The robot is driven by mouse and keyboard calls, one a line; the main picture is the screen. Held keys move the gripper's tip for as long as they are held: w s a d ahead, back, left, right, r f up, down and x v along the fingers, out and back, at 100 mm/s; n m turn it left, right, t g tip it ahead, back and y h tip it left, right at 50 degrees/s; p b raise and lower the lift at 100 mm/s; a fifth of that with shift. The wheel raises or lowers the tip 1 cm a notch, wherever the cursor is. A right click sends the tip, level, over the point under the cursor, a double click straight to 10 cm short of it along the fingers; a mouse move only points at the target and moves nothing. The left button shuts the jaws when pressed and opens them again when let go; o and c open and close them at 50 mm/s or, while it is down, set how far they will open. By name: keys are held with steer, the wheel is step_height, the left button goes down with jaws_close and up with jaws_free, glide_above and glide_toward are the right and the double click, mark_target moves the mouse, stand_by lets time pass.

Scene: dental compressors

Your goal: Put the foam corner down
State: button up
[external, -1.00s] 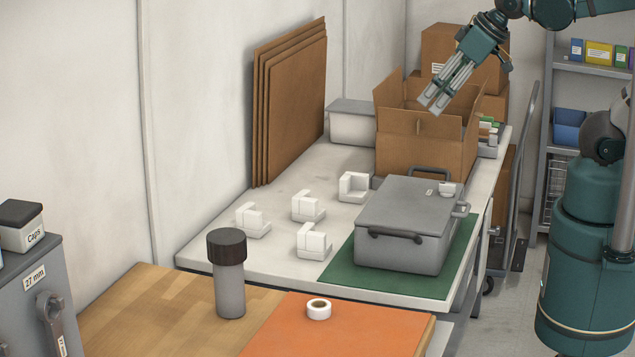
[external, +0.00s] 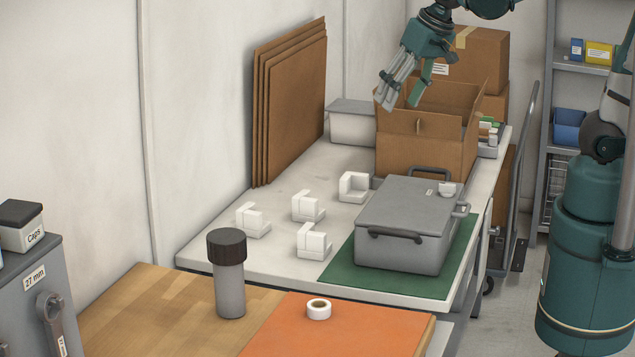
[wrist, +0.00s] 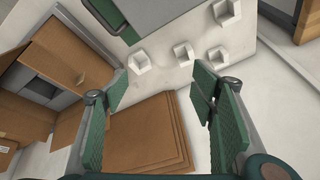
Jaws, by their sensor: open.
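Several white foam corners stand on the white table: one (external: 354,187) by the grey case, one (external: 308,206) in the middle, one (external: 253,221) at the left and one (external: 314,242) near the green mat. My gripper (external: 402,105) is open and empty, above the left rim of the open cardboard box (external: 425,150). In the wrist view my gripper (wrist: 160,110) has its fingers wide apart with nothing between them. It is well above the foam corners.
A grey case (external: 405,225) stands on a green mat (external: 345,275). Flat cardboard sheets (external: 290,105) lean on the wall. A dark-capped cylinder (external: 230,280) and a tape roll (external: 319,309) stand on the front bench.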

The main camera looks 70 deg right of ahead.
steer(key=w+d+f+m+g, duration=0.2)
steer(key=w+d+f+m, duration=0.35)
steer(key=w+f, duration=0.3)
steer(key=m+g, duration=0.3)
steer(key=m, duration=0.3)
glide_toward(354, 191)
steer(key=shift+f+h+p, duration=0.3)
steer(key=shift+p, duration=0.1)
steer(key=shift+f, duration=1.25)
steer(key=shift+f, duration=0.1)
steer(key=shift+s+d+f+b, duration=0.15)
steer(key=shift+f+b, duration=0.1)
steer(key=shift+f, duration=1)
steer(key=shift+d+f+b, duration=0.15)
steer(key=shift+f+b, duration=0.05)
steer(key=shift+f, duration=1.05)
steer(key=shift+c, duration=0.3)
